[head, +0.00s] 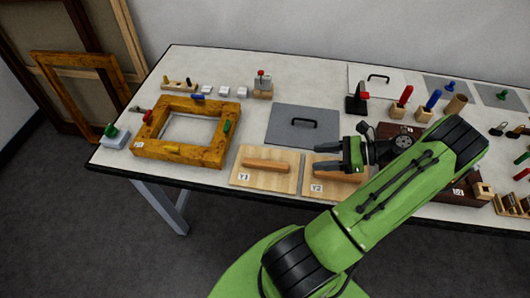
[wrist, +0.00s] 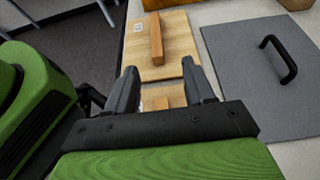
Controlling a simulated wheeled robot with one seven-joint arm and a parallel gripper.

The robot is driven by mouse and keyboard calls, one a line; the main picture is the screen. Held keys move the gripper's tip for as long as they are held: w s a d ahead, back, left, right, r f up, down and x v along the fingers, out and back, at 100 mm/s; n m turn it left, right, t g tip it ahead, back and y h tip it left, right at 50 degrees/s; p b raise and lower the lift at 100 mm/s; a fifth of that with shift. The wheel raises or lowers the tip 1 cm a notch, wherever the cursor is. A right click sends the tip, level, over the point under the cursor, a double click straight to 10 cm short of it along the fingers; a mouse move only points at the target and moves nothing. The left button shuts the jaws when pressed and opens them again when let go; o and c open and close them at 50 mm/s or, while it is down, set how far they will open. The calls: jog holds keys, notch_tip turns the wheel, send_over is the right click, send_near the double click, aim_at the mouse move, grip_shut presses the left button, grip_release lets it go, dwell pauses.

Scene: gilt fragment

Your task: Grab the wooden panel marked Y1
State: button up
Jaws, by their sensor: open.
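The wooden panel marked Y1 (head: 277,182) lies flat near the table's front edge, with a wooden bar handle (head: 267,166) across it. In the wrist view the Y1 panel (wrist: 178,42) lies ahead of the fingertips, its bar pointing away; its label there is too small to read. The panel marked Y2 (head: 308,172) lies just right of it, partly hidden by my arm. My gripper (head: 347,157) is open and empty, over or near the Y2 panel and right of Y1. In the wrist view my gripper (wrist: 161,75) shows wood between its fingers, probably Y2.
A grey plate (head: 288,135) with a black handle (head: 301,123) lies behind the panels. A thick wooden frame (head: 150,145) with coloured clamps lies to the left. Several upright tools and wooden blocks crowd the right side.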

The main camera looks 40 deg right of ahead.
aim_at(269, 164)
jog(key=b+x, duration=0.1)
jog(key=x, duration=0.4)
jog(key=b+x, duration=0.1)
jog(key=x, duration=0.4)
jog(key=b+x, duration=0.1)
jog(key=x, duration=0.5)
jog(key=shift+s+a, duration=0.25)
jog(key=shift+a, duration=0.1)
jog(key=shift+s, duration=0.1)
jog(key=shift+c, duration=0.3)
grip_shut()
